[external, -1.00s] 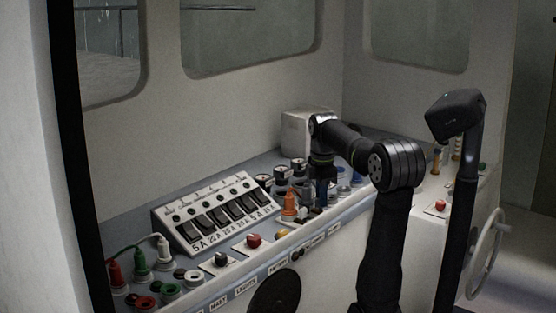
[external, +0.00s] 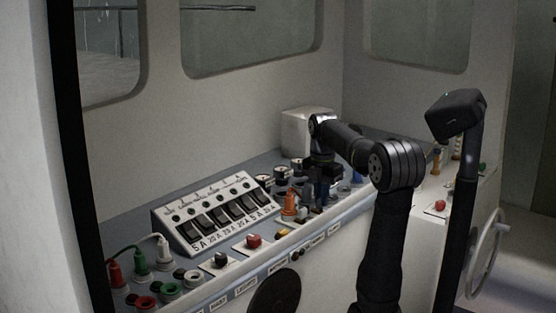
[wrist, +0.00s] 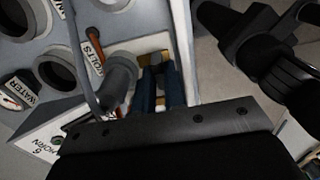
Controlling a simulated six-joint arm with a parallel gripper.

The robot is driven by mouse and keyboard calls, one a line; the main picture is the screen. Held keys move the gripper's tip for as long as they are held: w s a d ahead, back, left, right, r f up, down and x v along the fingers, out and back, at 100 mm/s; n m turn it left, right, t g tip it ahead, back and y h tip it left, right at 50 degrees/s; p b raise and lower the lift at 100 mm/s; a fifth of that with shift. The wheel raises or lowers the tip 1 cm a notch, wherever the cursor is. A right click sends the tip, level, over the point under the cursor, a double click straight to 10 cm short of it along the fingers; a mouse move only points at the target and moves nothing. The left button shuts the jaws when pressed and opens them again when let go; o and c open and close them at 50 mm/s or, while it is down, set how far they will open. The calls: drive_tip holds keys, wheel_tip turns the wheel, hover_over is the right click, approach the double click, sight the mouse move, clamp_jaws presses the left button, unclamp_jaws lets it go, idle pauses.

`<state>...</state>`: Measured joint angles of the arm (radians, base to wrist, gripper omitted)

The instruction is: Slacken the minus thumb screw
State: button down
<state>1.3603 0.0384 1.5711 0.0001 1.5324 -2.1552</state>
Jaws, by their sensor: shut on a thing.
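My gripper (external: 318,198) points down at the console's front strip, right of an orange part (external: 290,203). In the wrist view its dark blue fingers (wrist: 162,90) are close together, with tan pieces at their ends. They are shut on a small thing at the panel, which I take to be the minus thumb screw. The screw is mostly hidden by the fingers in both views, so its thread and any gap under it cannot be seen. A grey cylindrical part (wrist: 119,74) with a grey cable stands just left of the fingers.
The sloped switch panel (external: 217,212) is left of my gripper. A red button (external: 254,240) and red, green and white plugs are further left. Round gauges (external: 265,182) stand behind. In the wrist view an orange-brown part (wrist: 95,45) lies beside the VOLTS label.

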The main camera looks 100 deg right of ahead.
drive_tip(key=shift+r, duration=0.1)
drive_tip(key=c, duration=1.5)
unclamp_jaws()
wheel_tip(320, 180, up, 17)
drive_tip(key=shift+r, duration=0.15)
wheel_tip(320, 180, down, 18)
drive_tip(key=shift+r, duration=0.25)
